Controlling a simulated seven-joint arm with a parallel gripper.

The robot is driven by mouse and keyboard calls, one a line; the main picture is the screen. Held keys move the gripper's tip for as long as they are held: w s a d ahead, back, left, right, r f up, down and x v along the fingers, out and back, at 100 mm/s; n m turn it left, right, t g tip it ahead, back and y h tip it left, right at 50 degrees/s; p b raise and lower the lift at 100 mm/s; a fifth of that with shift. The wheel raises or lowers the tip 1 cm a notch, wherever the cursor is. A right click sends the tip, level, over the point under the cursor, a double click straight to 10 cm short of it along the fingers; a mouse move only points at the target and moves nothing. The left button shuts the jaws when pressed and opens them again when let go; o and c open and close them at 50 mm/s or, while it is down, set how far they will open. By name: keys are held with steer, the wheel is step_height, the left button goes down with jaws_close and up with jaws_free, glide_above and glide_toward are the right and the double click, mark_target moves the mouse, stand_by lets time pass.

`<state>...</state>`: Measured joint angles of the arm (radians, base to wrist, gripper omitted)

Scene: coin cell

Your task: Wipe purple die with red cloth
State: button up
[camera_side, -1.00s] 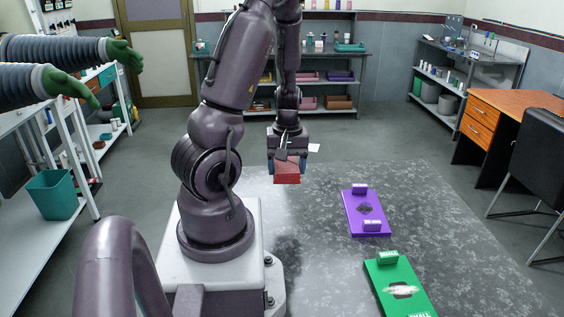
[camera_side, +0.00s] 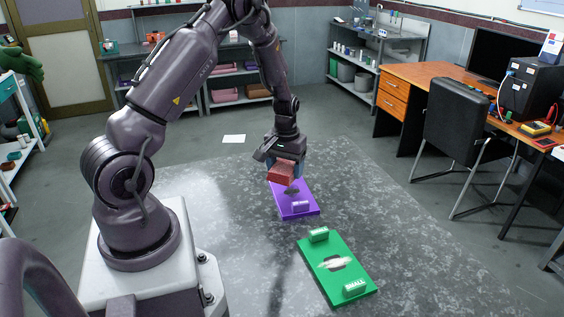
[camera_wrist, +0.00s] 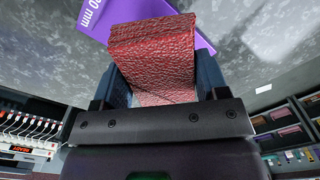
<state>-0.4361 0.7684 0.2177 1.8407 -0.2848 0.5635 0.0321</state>
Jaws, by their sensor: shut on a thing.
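My gripper (camera_side: 284,171) is shut on the red cloth (camera_side: 281,174), a folded block, and holds it over the far part of the purple die (camera_side: 297,209). I cannot tell whether the cloth touches the die.
A green die (camera_side: 338,270) with two label blocks and a pale mark at its middle lies nearer on the grey speckled table (camera_side: 420,270). A white sheet (camera_side: 234,138) lies at the back. A black chair (camera_side: 455,125) and wooden desk (camera_side: 425,78) stand at the right.

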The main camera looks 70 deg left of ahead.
mark_target(284, 193)
steer(key=shift+f, duration=1.95)
step_height(284, 193, down, 2)
steer(key=shift+f, duration=0.1)
steer(key=shift+w, duration=0.8)
steer(key=shift+c, duration=0.3)
steer(key=shift+w+d, duration=0.2)
steer(key=shift+w, duration=0.9)
steer(key=shift+s+a, duration=0.2)
steer(key=shift+s, duration=1.8)
steer(key=shift+r, duration=4.1)
steer(key=shift+f, duration=0.15)
